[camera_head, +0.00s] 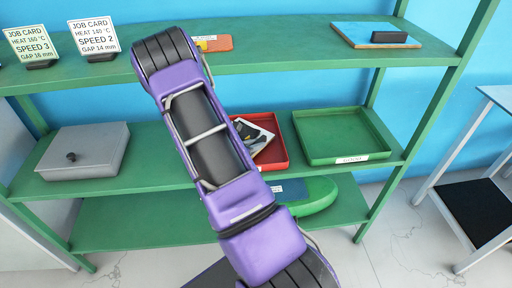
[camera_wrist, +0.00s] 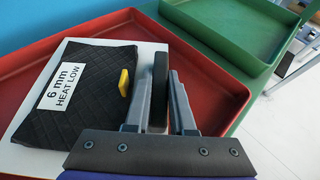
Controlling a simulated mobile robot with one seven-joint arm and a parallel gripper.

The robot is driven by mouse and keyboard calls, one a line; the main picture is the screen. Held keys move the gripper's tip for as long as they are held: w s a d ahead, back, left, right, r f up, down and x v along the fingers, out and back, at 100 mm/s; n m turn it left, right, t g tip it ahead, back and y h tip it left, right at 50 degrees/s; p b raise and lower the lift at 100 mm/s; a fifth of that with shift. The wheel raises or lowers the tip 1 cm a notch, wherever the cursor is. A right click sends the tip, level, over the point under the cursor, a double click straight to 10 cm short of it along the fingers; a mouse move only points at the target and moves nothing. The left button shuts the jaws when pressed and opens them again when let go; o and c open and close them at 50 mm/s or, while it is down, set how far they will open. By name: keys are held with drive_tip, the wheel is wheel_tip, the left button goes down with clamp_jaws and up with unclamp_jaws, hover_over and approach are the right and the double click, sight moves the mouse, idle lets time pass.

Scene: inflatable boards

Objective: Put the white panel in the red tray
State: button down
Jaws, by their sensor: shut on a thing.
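The white panel (camera_wrist: 92,44) carries a black quilted sheet with a label reading "6 mm HEAT LOW" and a small yellow tab. In the wrist view it is over the red tray (camera_wrist: 225,86), inside its rim; I cannot tell whether it touches the floor. My gripper (camera_wrist: 160,95) is shut on a black upright grip at the panel's right side. In the head view the panel (camera_head: 262,146) looks tilted within the red tray (camera_head: 280,138). My arm hides the tray's left part and most of the gripper there.
An empty green tray (camera_head: 345,135) stands right of the red tray on the middle shelf. A grey lidded box (camera_head: 84,150) is at the left. The upper shelf (camera_head: 290,58) is above, holding job cards (camera_head: 94,36) and a blue board (camera_head: 355,36). A green rounded object (camera_head: 312,196) is below.

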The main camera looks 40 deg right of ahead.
drive_tip(key=shift+f, duration=0.45)
drive_tip(key=shift+f, duration=0.15)
drive_tip(key=c, duration=0.8)
unclamp_jaws()
drive_tip(key=shift+o, duration=0.2)
drive_tip(key=shift+a+r, duration=0.35)
drive_tip(key=p+v, duration=0.1)
drive_tip(key=v, duration=1)
drive_tip(key=shift+s+a+p, duration=0.15)
drive_tip(key=shift+p, duration=0.15)
